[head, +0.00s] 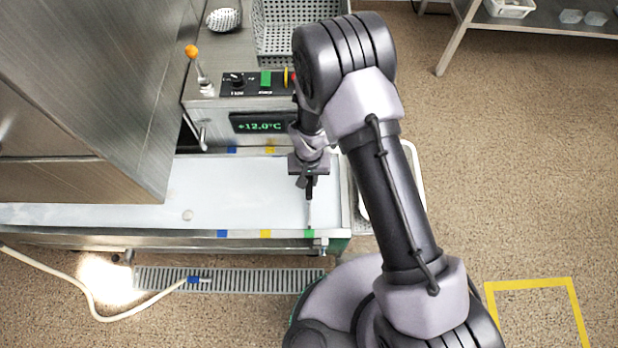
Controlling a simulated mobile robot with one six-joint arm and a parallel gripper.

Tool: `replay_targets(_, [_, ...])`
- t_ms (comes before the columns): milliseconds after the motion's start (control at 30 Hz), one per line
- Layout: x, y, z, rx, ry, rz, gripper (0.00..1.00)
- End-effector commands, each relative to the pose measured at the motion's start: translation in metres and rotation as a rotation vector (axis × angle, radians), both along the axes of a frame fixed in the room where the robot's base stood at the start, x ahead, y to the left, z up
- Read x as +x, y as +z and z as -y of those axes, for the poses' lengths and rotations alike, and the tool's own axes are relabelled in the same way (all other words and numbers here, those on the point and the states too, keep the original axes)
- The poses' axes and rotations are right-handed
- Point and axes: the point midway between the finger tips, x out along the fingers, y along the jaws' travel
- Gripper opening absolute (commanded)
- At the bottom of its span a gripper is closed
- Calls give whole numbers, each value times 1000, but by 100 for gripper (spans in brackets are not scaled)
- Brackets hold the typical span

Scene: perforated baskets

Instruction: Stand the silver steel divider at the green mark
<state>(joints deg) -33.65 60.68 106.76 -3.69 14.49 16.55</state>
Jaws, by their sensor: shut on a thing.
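My gripper (310,190) is over the right end of the pale trough (235,195), pointing down. It is shut on the silver steel divider (309,215), which shows only as a thin, edge-on sliver below the fingers. The sliver runs toward the front rim, in line with the green mark (309,233) there. I cannot tell whether the divider touches the trough floor. My arm hides the far rim behind the gripper, so no green mark shows there.
Blue (222,233) and yellow (265,233) marks lie left along the front rim. A steel housing (90,80) covers the trough's left. Behind stand a control panel (258,83), an orange-knobbed lever (191,52) and a perforated basket (280,35). A hose (95,300) lies in front.

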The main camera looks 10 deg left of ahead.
Motion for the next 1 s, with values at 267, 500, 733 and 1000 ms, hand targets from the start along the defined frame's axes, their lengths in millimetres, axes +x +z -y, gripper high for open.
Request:
replay_targets(267, [0, -4, 0, 0, 0, 1, 0])
replay_targets(500, [0, -8, 0, 0, 0, 1, 0])
replay_targets(733, [0, -12, 0, 0, 0, 1, 0])
replay_targets(1000, [0, -11, 0, 0, 0, 1, 36])
